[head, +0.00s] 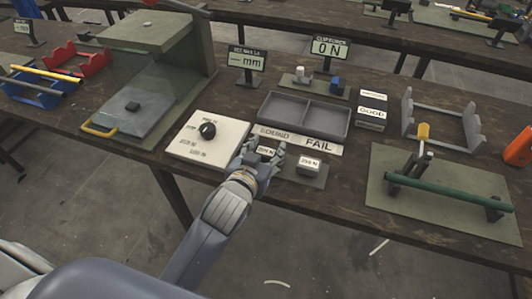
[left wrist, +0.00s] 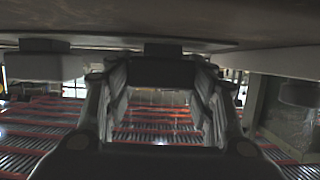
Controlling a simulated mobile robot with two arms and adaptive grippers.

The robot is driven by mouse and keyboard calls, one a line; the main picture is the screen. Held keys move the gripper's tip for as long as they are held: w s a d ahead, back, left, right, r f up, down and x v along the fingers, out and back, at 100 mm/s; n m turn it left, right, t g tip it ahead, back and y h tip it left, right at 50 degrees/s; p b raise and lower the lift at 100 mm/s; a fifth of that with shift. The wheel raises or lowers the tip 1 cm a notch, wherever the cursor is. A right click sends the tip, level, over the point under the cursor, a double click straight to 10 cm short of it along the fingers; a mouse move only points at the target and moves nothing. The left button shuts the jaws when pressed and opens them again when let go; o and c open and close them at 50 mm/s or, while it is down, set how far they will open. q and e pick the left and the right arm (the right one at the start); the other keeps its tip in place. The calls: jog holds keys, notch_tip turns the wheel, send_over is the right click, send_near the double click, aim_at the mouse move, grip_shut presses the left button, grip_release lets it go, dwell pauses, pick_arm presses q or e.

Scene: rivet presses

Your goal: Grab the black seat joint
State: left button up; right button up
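A small dark block with a white label on top (head: 266,152) stands on a dark mat in front of the "FAIL" strip; it looks like the black seat joint. My left gripper (head: 262,158) reaches it from the front, low over the table. In the left wrist view, which is upside down, the dark block (left wrist: 163,72) sits between the spread fingers of the left gripper (left wrist: 163,85). The fingers look open around it; contact is hard to tell. A white labelled block (head: 309,163) stands just right of it. My right gripper is not in view.
A white board (head: 185,148) with a black round knob (head: 207,130) lies close on the left. A grey two-part tray (head: 303,118) lies behind. A green mat with a bar fixture (head: 440,195) is at right. A press (head: 165,70) stands at left.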

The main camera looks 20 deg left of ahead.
pick_arm(q)
jog(key=c, duration=0.3)
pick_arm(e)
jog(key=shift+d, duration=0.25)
